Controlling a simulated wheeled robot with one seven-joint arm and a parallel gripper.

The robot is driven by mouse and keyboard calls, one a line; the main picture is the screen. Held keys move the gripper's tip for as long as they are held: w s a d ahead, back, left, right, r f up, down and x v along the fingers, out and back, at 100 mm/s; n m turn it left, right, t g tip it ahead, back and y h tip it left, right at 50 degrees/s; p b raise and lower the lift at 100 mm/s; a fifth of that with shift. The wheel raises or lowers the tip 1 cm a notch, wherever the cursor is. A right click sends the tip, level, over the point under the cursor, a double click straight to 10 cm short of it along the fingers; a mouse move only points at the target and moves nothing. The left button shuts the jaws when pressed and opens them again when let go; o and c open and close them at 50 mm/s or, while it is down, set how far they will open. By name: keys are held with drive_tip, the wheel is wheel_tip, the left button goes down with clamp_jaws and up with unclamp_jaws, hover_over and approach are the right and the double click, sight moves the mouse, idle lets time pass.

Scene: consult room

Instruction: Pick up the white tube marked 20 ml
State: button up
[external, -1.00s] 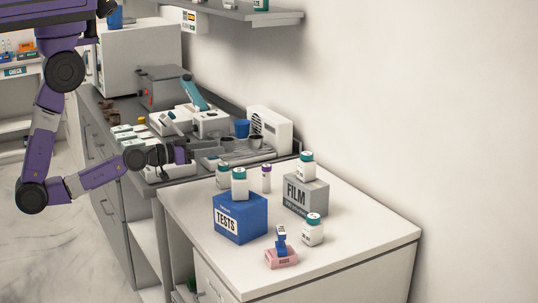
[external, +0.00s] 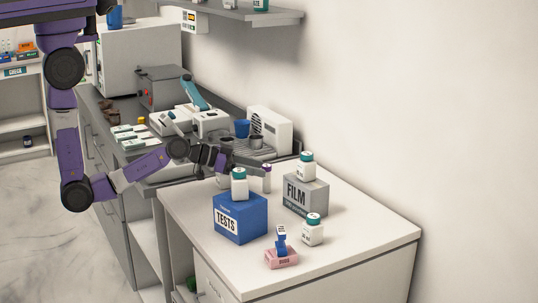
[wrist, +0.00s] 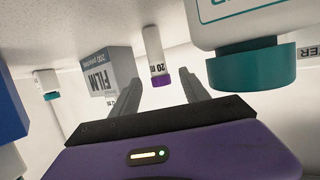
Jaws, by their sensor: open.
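The white tube (external: 267,184) with a purple cap stands upright on the white counter, behind the blue TESTS box and left of the grey FILM box. In the wrist view, which is upside down, the tube (wrist: 153,45) shows its "20 ml" marking near the purple cap. My gripper (external: 260,167) is open and empty, reaching from the left with its tips close to the tube's upper part. In the wrist view the cap lies in the gap between my two fingertips (wrist: 160,84). I cannot tell whether either finger touches it.
A teal-capped white bottle (wrist: 235,25) stands very close on the right in the wrist view. A bottle (external: 239,183) stands on the TESTS box (external: 240,217), another (external: 305,168) on the FILM box (external: 306,194). A bottle (external: 312,232) and pink-based stamp (external: 281,256) stand in front.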

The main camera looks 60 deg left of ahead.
sight(267, 165)
drive_tip(key=shift+p+x, duration=0.35)
drive_tip(key=shift+x, duration=1.5)
drive_tip(key=shift+w+r, duration=0.1)
drive_tip(key=shift+r, duration=0.1)
clamp_jaws()
